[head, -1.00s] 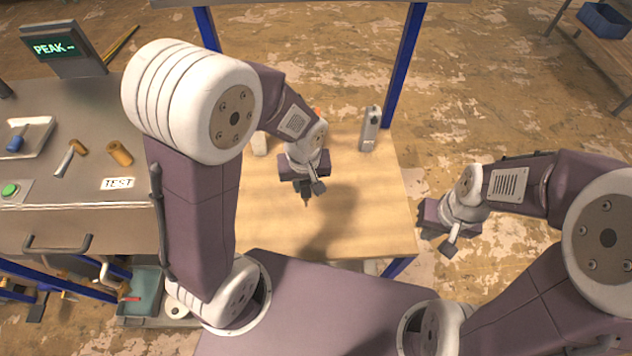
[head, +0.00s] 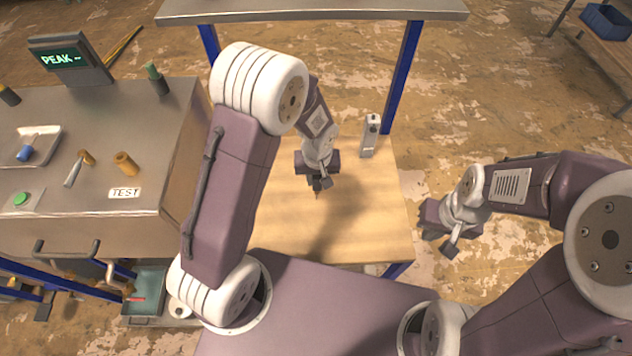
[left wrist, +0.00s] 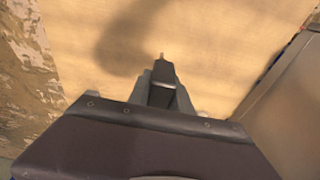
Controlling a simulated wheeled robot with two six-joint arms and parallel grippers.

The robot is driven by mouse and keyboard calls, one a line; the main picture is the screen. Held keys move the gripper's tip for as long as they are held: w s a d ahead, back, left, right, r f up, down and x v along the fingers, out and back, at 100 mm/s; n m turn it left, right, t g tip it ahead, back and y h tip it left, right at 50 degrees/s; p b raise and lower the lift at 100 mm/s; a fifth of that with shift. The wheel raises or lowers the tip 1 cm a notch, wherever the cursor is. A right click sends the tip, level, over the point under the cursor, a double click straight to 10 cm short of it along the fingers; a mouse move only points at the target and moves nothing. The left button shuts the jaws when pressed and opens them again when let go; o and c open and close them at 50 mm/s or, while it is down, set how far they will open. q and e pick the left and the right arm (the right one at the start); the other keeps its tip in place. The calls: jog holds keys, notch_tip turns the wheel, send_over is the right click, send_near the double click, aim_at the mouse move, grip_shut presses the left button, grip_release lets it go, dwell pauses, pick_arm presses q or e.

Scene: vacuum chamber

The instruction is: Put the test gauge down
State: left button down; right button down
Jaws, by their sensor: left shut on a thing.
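My left gripper (head: 319,184) hangs over the wooden table top (head: 365,225), pointing down. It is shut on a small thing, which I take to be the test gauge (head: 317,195). Only a thin tip shows below the fingers; the rest is hidden. In the left wrist view the fingers (left wrist: 160,90) are close together, with the small pale tip (left wrist: 161,57) just beyond them over the wood. I cannot tell whether the tip touches the table. My right gripper (head: 446,243) is off the table's right side, over the floor; its finger gap is unclear.
A grey upright device (head: 370,136) stands at the table's back right. The metal bench (head: 95,120) at left carries a PEAK display (head: 66,58), a tray (head: 50,140), brass pieces (head: 125,162) and a TEST label (head: 125,192). The table's front right is clear.

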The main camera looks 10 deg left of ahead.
pick_arm(q)
jog(key=shift+a+f, duration=0.2)
jog(key=shift+a, duration=0.05)
notch_tip(320, 180, down, 4)
jog(key=shift+d+r, duration=0.1)
jog(key=shift+r, duration=0.05)
jog(key=shift+w, duration=0.2)
jog(key=shift+s+f, duration=0.15)
jog(key=shift+f, duration=0.1)
jog(key=c, duration=1.6)
grip_release()
jog(key=o, duration=0.4)
jog(key=shift+o, duration=0.2)
